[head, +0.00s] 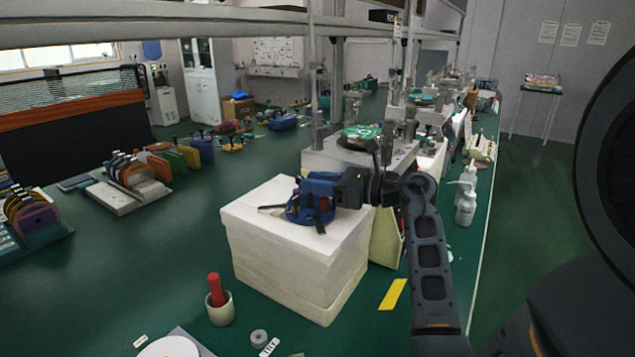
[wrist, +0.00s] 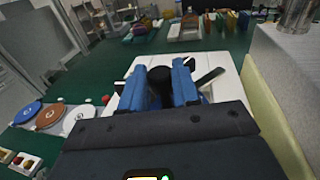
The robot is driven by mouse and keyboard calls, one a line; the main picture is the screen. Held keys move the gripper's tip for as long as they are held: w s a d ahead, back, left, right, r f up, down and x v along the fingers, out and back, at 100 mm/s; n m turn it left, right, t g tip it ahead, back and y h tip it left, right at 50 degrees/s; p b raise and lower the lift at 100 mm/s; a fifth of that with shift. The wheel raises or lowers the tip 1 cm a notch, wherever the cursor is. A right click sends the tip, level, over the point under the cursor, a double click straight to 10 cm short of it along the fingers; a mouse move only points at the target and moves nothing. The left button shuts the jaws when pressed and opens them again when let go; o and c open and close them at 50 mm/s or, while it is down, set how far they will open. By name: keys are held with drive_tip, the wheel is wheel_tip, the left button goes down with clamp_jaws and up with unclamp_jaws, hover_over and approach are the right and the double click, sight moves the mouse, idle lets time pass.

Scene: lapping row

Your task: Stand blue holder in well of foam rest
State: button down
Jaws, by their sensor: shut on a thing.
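The blue holder (head: 296,214) is at the top of the white foam rest (head: 262,225) in the head view, low against its upper face. My gripper (head: 318,196) reaches in from the right and is shut on the holder. In the wrist view my gripper's blue fingers (wrist: 172,86) close on the holder's dark round knob (wrist: 159,75). The foam rest's white top (wrist: 226,80) shows around them. The well is hidden under the holder and gripper, so I cannot tell whether the holder is seated in it.
A cup with a red-handled tool (head: 216,300) stands in front of the foam rest. A yellow strip (head: 392,294) lies to its right. White bottles (head: 466,205) stand near the bench's right edge. A lapping machine (head: 360,150) is behind.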

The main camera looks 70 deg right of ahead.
drive_tip(key=shift+f+b, duration=0.4)
drive_tip(key=shift+f, duration=0.2)
drive_tip(key=c, duration=0.8)
unclamp_jaws()
drive_tip(key=shift+o, duration=0.2)
drive_tip(key=shift+s+a+r+b, duration=0.1)
drive_tip(key=shift+s+b, duration=0.2)
drive_tip(key=shift+s, duration=1.65)
drive_tip(key=shift+s+a+r+b, duration=0.1)
drive_tip(key=shift+s+b, duration=0.2)
drive_tip(key=shift+s, duration=1.65)
